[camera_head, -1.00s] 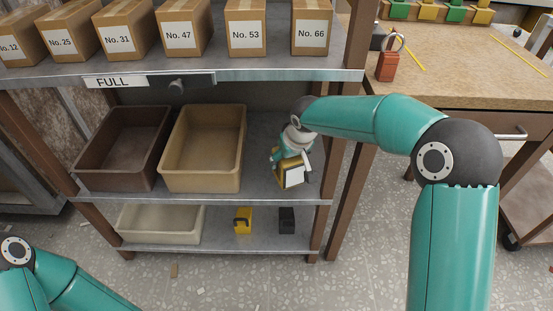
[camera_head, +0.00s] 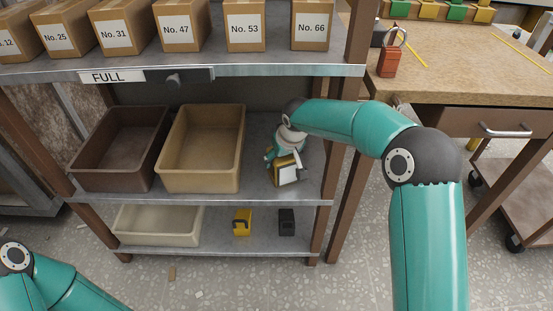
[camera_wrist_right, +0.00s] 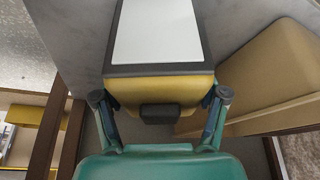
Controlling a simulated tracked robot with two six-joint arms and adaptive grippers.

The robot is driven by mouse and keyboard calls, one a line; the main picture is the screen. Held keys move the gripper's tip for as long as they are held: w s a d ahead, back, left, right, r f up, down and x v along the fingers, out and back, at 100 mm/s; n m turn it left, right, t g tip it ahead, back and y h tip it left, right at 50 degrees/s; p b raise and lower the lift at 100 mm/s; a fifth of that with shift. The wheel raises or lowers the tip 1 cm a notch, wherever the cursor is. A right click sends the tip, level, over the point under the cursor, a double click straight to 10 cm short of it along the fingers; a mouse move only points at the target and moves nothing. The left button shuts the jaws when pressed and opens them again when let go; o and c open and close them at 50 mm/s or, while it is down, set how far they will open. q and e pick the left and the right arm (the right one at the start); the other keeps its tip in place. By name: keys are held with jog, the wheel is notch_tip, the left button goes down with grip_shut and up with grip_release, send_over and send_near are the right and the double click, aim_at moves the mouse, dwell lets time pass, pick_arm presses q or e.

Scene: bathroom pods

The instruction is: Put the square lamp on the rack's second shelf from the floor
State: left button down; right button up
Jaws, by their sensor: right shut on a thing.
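The square lamp (camera_head: 288,174) has a yellow body and a white face in a dark frame. My right gripper (camera_head: 287,153) is shut on it, just right of the tan bin in the head view. The lamp is at the rack's second shelf (camera_head: 257,183) from the floor; I cannot tell whether it touches the shelf. In the right wrist view, the lamp (camera_wrist_right: 158,35) fills the upper middle, with the fingers of my right gripper (camera_wrist_right: 160,100) on both sides of its yellow body. My left gripper is out of view.
A tan bin (camera_head: 199,185) and a dark brown bin (camera_head: 112,182) stand on the same shelf, left of the lamp. The bottom shelf holds a cream bin (camera_head: 157,238), a yellow item (camera_head: 242,222) and a black item (camera_head: 287,222). A rack post (camera_head: 352,190) stands at right.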

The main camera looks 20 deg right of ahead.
jog(key=o, duration=1.5)
jog(key=shift+f, duration=0.1)
jog(key=shift+s+r+p, duration=0.1)
jog(key=shift+r+p, duration=0.2)
jog(key=shift+r, duration=0.15)
jog(key=p+v, duration=0.1)
jog(key=v, duration=0.3)
jog(key=shift+r+p, duration=0.25)
jog(key=shift+p, duration=0.1)
jog(key=s+d, duration=0.2)
jog(key=s, duration=1.7)
jog(key=s+a+f+m+g+y, duration=0.1)
jog(key=s+a+f, duration=0.2)
jog(key=f, duration=0.6)
jog(key=s+a+f+m+g+y, duration=0.1)
jog(key=s+a+f, duration=0.1)
jog(key=s+f, duration=0.4)
jog(key=s+a+f+m+g+y, duration=0.1)
jog(key=s+a+f, duration=0.2)
jog(key=f, duration=1)
jog(key=shift+s+a+g+y, duration=0.3)
jog(key=shift+s+g, duration=0.1)
jog(key=shift+s, duration=0.4)
